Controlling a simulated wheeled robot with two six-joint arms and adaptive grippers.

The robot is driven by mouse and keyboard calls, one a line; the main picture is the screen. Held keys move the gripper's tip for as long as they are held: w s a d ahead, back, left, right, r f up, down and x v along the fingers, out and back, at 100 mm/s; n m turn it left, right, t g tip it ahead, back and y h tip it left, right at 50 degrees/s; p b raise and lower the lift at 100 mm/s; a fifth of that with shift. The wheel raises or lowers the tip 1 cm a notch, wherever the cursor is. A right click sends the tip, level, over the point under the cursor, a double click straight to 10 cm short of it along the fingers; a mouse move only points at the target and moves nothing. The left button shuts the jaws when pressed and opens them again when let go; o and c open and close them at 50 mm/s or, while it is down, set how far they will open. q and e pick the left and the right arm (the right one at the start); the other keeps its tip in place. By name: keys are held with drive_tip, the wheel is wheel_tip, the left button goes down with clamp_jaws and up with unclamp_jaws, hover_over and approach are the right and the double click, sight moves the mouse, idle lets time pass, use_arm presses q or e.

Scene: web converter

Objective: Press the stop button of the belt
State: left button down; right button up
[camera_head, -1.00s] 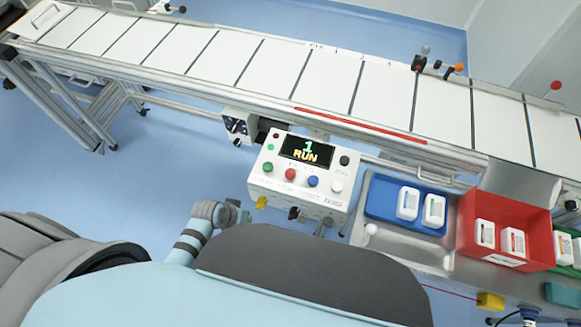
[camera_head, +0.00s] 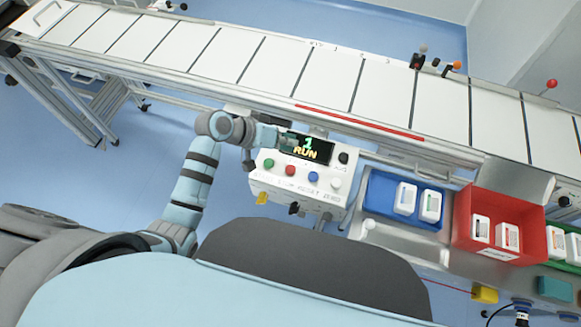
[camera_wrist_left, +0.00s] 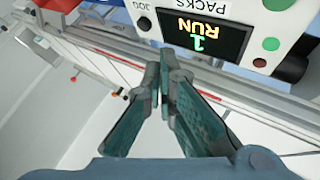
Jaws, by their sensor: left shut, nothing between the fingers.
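The control box (camera_head: 300,187) hangs at the near side of the belt (camera_head: 330,80). Its lit display (camera_head: 312,150) reads 1 RUN. Its front row has a green button (camera_head: 268,163), a red stop button (camera_head: 290,170), a blue button (camera_head: 313,176) and a white button (camera_head: 336,183). My left gripper (camera_head: 285,143) is over the box's upper left part, beside the display and behind the red button. In the left wrist view the fingers (camera_wrist_left: 166,62) are together and empty, close to the display (camera_wrist_left: 203,36). The red stop button is not seen there. My right gripper is not in view.
At the right, a blue bin (camera_head: 376,190) and a red bin (camera_head: 463,215) hold white bottles. Yellow and black parts jut from the box's lower front. The belt's metal frame runs behind the box. Open blue floor lies to the left.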

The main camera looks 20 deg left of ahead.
use_arm(q)
drive_tip(key=b, duration=0.5)
hover_over(289, 167)
wheel_tip(289, 167, down, 7)
drive_tip(key=shift+w, duration=0.1)
drive_tip(key=shift+f+b, duration=0.6)
drive_tip(key=shift+f, duration=0.35)
idle(0.3)
drive_tip(key=shift+f, duration=0.35)
drive_tip(key=shift+f+b, duration=0.5)
drive_tip(key=shift+f, duration=0.15)
idle(0.6)
drive_tip(key=shift+r, duration=0.15)
drive_tip(key=shift+r+p, duration=0.95)
drive_tip(key=shift+p, duration=0.25)
drive_tip(key=shift+r, duration=0.1)
